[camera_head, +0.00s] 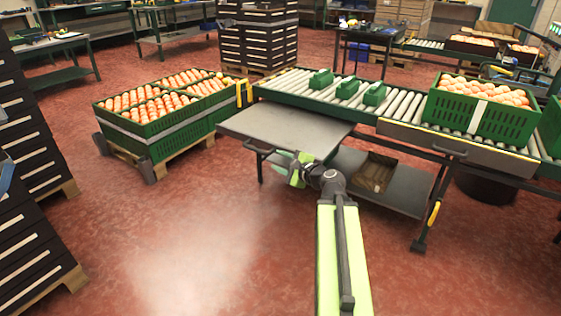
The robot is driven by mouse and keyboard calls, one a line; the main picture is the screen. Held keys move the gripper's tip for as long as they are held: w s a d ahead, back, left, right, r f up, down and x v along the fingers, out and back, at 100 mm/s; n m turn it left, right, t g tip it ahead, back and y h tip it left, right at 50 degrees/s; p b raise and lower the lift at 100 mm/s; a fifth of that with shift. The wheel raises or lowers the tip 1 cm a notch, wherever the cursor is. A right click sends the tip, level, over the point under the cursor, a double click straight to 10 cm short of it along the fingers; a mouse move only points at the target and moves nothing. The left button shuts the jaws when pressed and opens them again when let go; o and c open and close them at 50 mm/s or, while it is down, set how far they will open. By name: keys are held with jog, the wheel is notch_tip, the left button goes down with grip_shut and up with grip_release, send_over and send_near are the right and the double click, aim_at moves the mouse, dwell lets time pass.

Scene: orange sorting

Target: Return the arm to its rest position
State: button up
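My gripper (291,168) is at the end of my green and grey arm, which stretches forward from the bottom of the picture. It points left, in front of the near edge of a grey cart top (285,128). The fingers are small and green here, and I cannot tell whether they are open or shut. No orange shows at the gripper.
A roller conveyor (345,101) runs behind the cart. A green crate of oranges (482,108) stands on it at the right. Green crates of oranges (150,130) sit on a pallet at the left. Black stacks (25,130) line the left edge. Red floor at front left is clear.

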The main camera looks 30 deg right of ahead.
jog(key=shift+s+d, duration=0.1)
jog(key=shift+d, duration=0.15)
jog(key=w+a+n+g+y+p, duration=0.2)
jog(key=w+a+n, duration=0.1)
jog(key=a, duration=1)
jog(key=w+a+n+g+y+p, duration=0.2)
jog(key=a+n+y, duration=0.1)
jog(key=a, duration=1)
jog(key=s+a+f+n+g+p, duration=0.1)
jog(key=s+a+f+n+g, duration=0.15)
jog(key=a, duration=0.25)
jog(key=s+a+f+n+g+p, duration=0.1)
jog(key=a+f+n, duration=0.1)
jog(key=a+n, duration=0.2)
jog(key=s+f+n+g+h, duration=0.4)
jog(key=s+f+n+g, duration=0.2)
jog(key=s+n, duration=0.15)
jog(key=s+d+f+n+g+h, duration=0.2)
jog(key=s+d+h, duration=0.1)
jog(key=s+d, duration=0.2)
notch_tip(320, 180, up, 38)
jog(key=n+p, duration=0.1)
jog(key=p, duration=3.7)
jog(key=shift+s, duration=0.4)
